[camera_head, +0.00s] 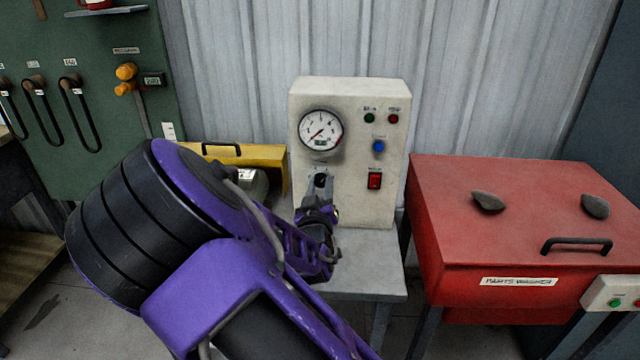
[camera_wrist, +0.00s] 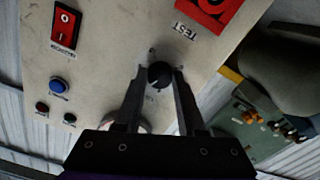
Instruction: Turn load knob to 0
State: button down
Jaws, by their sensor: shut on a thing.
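The load knob (camera_wrist: 159,75) is a small round black knob on the front of a cream machine box (camera_wrist: 100,60). In the wrist view my gripper (camera_wrist: 160,80) has one finger on each side of the knob and is shut on it. The knob's pointer and scale marks are too small to read for certain. In the head view the knob (camera_head: 320,180) shows only as a dark spot between my fingers, below a round white gauge (camera_head: 321,130). My gripper (camera_head: 321,184) reaches the box front there.
The box also carries a red rocker switch (camera_head: 374,181), a blue button (camera_head: 378,146) and two small lamps. A red parts washer (camera_head: 500,220) stands at the right. A yellow case (camera_head: 240,156) lies at the left. A green tool board (camera_head: 90,80) hangs behind.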

jog(key=n+p, duration=0.1)
jog(key=n, duration=0.3)
jog(key=shift+n+p, duration=0.4)
jog(key=n+p, duration=0.1)
jog(key=n, duration=0.2)
jog(key=shift+n, duration=0.3)
jog(key=n+p, duration=0.1)
jog(key=n, duration=0.3)
jog(key=shift+r+n+p, duration=0.1)
jog(key=shift+n+p, duration=0.2)
jog(key=shift+p, duration=0.1)
jog(key=n, duration=0.3)
jog(key=shift+n+p, duration=0.3)
jog(key=n, duration=0.4)
jog(key=shift+n, duration=0.3)
jog(key=n, duration=0.3)
jog(key=shift+n+b, duration=0.3)
jog(key=n, duration=0.4)
jog(key=shift+b, duration=0.35)
jog(key=shift+a+n, duration=0.1)
jog(key=shift+n, duration=1.9)
